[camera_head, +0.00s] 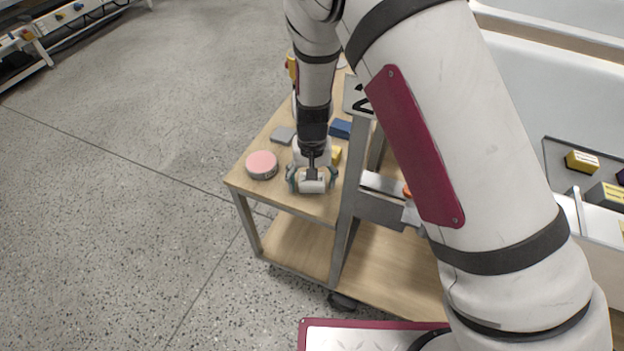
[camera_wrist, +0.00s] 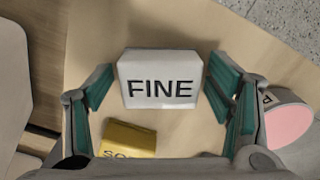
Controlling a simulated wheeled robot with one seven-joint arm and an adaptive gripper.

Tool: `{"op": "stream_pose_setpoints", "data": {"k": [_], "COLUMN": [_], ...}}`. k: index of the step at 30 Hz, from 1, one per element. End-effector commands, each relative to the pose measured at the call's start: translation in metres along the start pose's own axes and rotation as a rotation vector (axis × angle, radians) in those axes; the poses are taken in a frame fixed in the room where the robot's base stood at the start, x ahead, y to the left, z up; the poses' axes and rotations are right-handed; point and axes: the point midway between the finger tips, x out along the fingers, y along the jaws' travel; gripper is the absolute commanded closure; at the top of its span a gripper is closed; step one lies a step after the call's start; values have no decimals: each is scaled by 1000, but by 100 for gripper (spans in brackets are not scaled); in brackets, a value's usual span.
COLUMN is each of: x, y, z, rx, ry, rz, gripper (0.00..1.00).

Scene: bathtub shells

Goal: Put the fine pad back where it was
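The fine pad (camera_wrist: 160,80) is a white block with "FINE" in black letters. In the wrist view it sits between the two fingers, with a narrow strip of tabletop showing on each side. My gripper (camera_wrist: 159,85) is open around it. In the head view my gripper (camera_head: 312,180) is low over the near end of the wooden cart top (camera_head: 268,196), with the white pad (camera_head: 312,186) between its fingers. Whether the pad's underside touches the wood is hard to tell.
A yellow block (camera_wrist: 128,140) with partly hidden lettering lies close by the pad. A pink-topped round tin (camera_head: 262,164), a grey block (camera_head: 283,135) and a blue block (camera_head: 341,129) are also on the cart. A grey tray (camera_head: 551,160) with blocks is at right by the tub.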

Motion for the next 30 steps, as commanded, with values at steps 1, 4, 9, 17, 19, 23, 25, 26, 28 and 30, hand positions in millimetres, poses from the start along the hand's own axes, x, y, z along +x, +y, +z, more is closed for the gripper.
{"op": "stream_pose_setpoints", "data": {"k": [1, 4, 9, 17, 19, 23, 25, 26, 28, 30], "x": [0, 0, -5, -46, -61, -87, -99, -103, -111, -117], "y": [0, 0, 0, -1, -1, -1, 0, 0, 0, 0], "z": [0, 0, 0, -1, 0, 0, 0, 0, 0, 0], "rx": [0, 0, 0, -1, 0, 0, -1, -1, 0, 0], "ry": [0, 0, 1, 4, 4, 4, 3, 3, 2, 2], "rz": [0, 0, 0, -3, -3, -2, -2, -1, -1, -1], "gripper": [26, 26, 26, 26, 26, 26, 26, 26, 26, 26]}}
